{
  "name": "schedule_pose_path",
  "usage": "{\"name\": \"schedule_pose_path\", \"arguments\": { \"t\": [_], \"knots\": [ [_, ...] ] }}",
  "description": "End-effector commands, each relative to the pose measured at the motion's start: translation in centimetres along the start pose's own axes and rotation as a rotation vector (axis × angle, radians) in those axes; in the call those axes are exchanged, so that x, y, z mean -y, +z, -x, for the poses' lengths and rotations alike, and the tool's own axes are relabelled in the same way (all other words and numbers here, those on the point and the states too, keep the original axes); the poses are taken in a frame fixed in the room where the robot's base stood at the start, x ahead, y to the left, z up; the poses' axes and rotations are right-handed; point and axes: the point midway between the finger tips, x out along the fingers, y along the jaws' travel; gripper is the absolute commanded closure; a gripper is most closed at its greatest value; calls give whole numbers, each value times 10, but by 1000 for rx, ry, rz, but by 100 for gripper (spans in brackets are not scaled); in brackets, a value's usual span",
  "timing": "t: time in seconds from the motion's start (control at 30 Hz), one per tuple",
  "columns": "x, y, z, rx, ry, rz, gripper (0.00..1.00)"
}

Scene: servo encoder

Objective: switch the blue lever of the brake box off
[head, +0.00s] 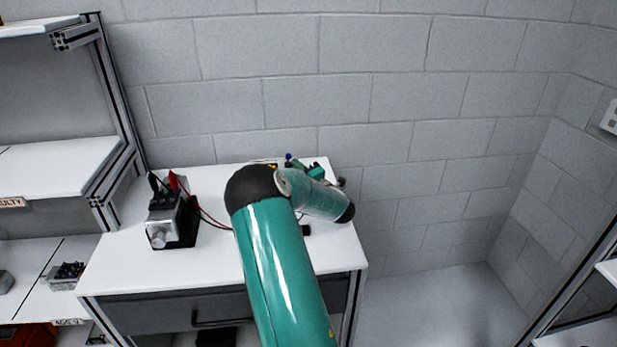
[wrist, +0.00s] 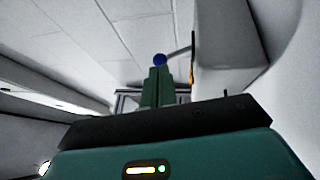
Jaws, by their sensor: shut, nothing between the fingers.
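The blue lever shows in the wrist view as a round blue knob (wrist: 159,60) on a thin grey rod. The rod runs right to the edge of a pale box (wrist: 225,45) with orange marks, which looks like the brake box. My gripper (wrist: 155,72) is shut and empty, its green fingers ending right at the knob. I cannot tell whether they touch it. In the head view the blue knob (head: 288,157) shows small at the table's back edge, just left of my gripper (head: 298,163). My arm hides most of the box there.
On the white table (head: 130,265), a silver motor (head: 160,228) in a black mount stands left of my arm. Red and black leads run from its clips toward the area behind my arm. A block wall (head: 400,100) rises close behind the table. Shelves (head: 60,165) stand at left.

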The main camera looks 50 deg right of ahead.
Motion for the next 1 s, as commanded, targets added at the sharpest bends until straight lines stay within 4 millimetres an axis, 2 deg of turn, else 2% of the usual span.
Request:
{"name": "schedule_pose_path", "arguments": {
  "t": [0.2,1.0],
  "knots": [
    [0,0,-16,1,0,1,100],
    [-5,2,-20,1,-69,-37,100]
  ]
}}
